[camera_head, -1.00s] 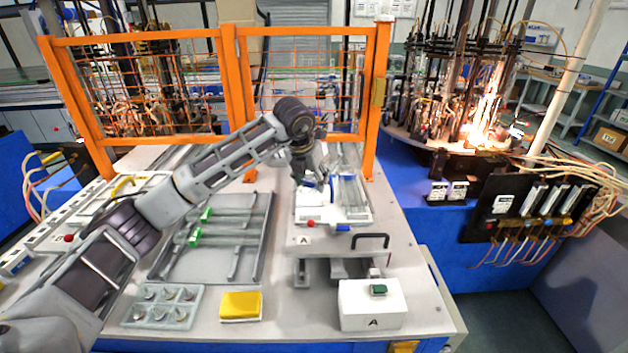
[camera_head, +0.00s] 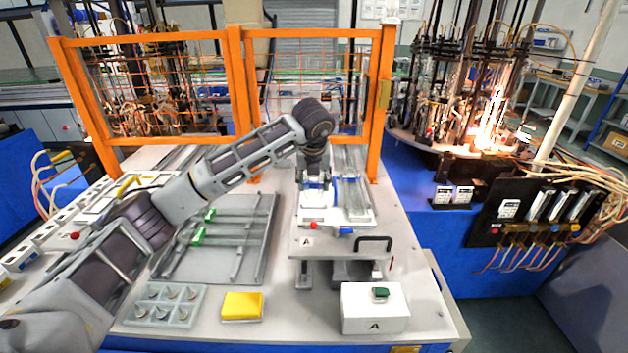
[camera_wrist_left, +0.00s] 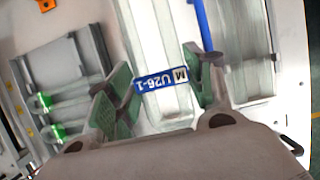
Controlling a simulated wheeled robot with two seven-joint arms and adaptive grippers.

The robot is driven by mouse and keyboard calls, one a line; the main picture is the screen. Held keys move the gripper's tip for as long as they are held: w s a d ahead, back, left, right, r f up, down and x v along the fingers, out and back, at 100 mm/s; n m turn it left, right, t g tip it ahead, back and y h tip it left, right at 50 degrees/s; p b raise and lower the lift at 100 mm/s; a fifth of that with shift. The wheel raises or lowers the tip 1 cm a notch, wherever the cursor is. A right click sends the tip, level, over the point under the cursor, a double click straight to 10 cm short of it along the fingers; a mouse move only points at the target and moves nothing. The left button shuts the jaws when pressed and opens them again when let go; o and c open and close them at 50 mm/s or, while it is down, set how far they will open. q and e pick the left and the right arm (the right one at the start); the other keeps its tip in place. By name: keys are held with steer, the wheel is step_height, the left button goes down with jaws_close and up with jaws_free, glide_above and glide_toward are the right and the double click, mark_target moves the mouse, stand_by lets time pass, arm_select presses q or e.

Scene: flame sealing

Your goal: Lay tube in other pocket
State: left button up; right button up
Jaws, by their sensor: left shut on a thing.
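My left gripper (camera_head: 314,182) is over the white fixture (camera_head: 312,222) on the table's right half. In the left wrist view its green-padded fingers (camera_wrist_left: 165,88) stand either side of a blue label reading U26-1 M (camera_wrist_left: 162,79). The gripper is shut on the labelled tube, whose clear body is hard to make out against the pale fixture. Blue parts (camera_head: 347,231) show at the fixture's front and a blue rod (camera_wrist_left: 200,25) shows beside the right finger. I cannot tell whether the tube touches the pocket. My right gripper is out of view.
An orange mesh guard (camera_head: 238,105) stands behind. A grey tray (camera_head: 258,262) with green clips lies to the left. A yellow block (camera_head: 242,306), a grey holder (camera_head: 166,306) and a white box with a green button (camera_head: 374,310) stand in front. A black handle (camera_head: 375,240) sticks up by the fixture.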

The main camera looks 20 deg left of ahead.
mark_target(314, 187)
arm_select(q)
steer(key=shift+f, duration=0.25)
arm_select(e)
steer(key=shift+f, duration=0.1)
arm_select(q)
steer(key=shift+f+b, duration=0.3)
steer(key=shift+f, duration=0.2)
steer(key=shift+f+b, duration=0.6)
steer(key=shift+f, duration=0.4)
steer(key=shift+f+b, duration=0.35)
steer(key=shift+f, duration=0.15)
steer(key=shift+s+f, duration=0.15)
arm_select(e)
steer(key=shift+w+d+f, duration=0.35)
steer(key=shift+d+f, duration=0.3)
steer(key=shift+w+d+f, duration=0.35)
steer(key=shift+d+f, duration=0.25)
